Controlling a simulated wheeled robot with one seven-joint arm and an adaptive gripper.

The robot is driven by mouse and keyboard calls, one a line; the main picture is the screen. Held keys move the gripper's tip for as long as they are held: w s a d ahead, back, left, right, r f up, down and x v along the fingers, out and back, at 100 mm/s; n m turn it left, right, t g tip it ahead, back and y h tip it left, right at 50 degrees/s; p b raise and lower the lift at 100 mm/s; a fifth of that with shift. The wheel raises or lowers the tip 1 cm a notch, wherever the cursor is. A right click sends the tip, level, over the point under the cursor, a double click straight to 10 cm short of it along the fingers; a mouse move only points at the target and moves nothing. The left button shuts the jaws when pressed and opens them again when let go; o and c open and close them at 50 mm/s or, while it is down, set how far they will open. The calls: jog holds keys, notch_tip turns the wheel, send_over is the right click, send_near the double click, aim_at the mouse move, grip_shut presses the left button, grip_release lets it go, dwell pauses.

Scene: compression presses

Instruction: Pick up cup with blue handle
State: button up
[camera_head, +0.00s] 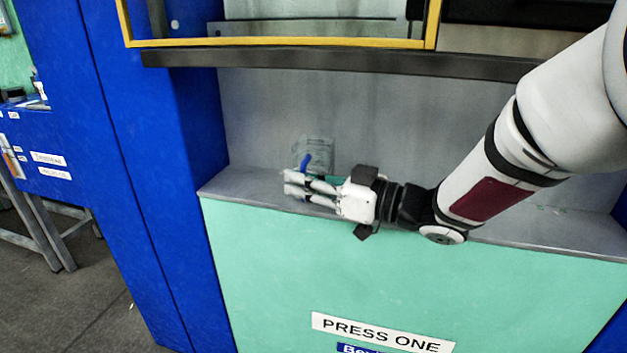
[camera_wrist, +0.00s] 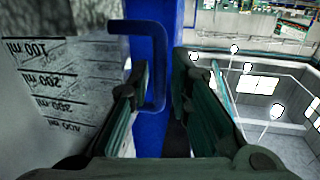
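The cup (camera_wrist: 50,95) is clear with printed ml marks and fills the left of the wrist view. Its blue handle (camera_wrist: 157,60) sticks out to the right. In the head view the cup (camera_head: 320,150) stands on the grey ledge behind my gripper (camera_head: 292,183), which hides its lower part. In the wrist view my gripper (camera_wrist: 163,85) has its two dark green fingers apart. Whether a finger touches the handle or cup cannot be told.
The grey ledge (camera_head: 530,228) runs along the press above a green front panel (camera_head: 400,270) labelled PRESS ONE. A blue post (camera_head: 170,130) stands left of the ledge. A dark bar (camera_head: 340,62) crosses above. The ledge looks otherwise mostly clear.

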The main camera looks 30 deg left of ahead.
aim_at(303, 164)
grip_shut()
jog(key=shift+r, duration=0.15)
jog(key=shift+r+p, duration=1.05)
jog(key=shift+r, duration=0.55)
jog(key=shift+s+d+r, duration=0.1)
jog(key=shift+s, duration=0.05)
jog(key=s+d+r+p, duration=0.1)
jog(key=s+d+p, duration=0.2)
jog(key=s+d, duration=0.6)
jog(key=shift+s+r, duration=0.15)
jog(key=shift+s, duration=1.65)
